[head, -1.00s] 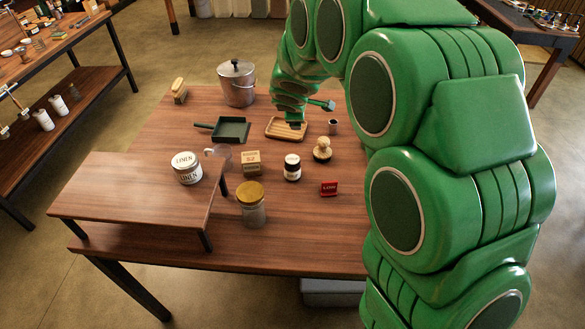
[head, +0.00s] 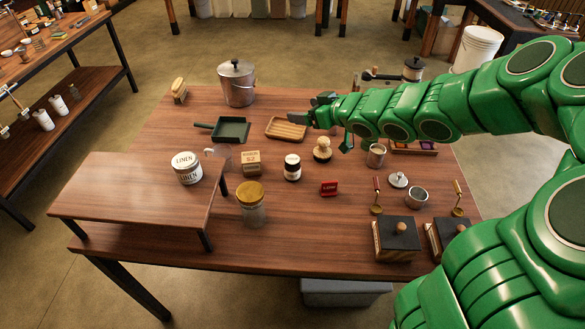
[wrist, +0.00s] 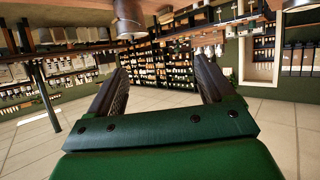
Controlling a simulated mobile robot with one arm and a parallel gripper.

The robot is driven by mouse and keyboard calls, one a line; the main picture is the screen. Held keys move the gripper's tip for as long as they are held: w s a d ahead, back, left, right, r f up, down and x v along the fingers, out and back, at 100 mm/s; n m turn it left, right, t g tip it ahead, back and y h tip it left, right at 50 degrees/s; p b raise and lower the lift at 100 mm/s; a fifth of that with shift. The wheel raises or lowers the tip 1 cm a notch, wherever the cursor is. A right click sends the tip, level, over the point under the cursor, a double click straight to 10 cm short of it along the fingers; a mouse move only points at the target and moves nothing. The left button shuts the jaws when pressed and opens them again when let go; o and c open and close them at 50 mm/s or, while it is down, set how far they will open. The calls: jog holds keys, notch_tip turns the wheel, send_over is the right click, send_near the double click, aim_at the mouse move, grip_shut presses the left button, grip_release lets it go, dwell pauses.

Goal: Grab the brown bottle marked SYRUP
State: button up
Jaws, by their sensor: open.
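I cannot make out a brown bottle marked SYRUP in either view. A small dark jar with a pale label (head: 292,168) stands mid-table, but its text is too small to read. My gripper (head: 320,104) is near the right end of the small wooden tray (head: 286,129) in the head view, pointing left. In the wrist view my gripper (wrist: 163,88) has its two fingers spread with nothing between them. That view looks across the room to shelves full of small bottles and jars (wrist: 165,65), too small to tell apart.

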send_near(294, 160)
jog(key=x, duration=0.5)
jog(key=shift+x, duration=3.75)
jog(key=shift+c, duration=0.2)
jog(key=c, duration=1.2)
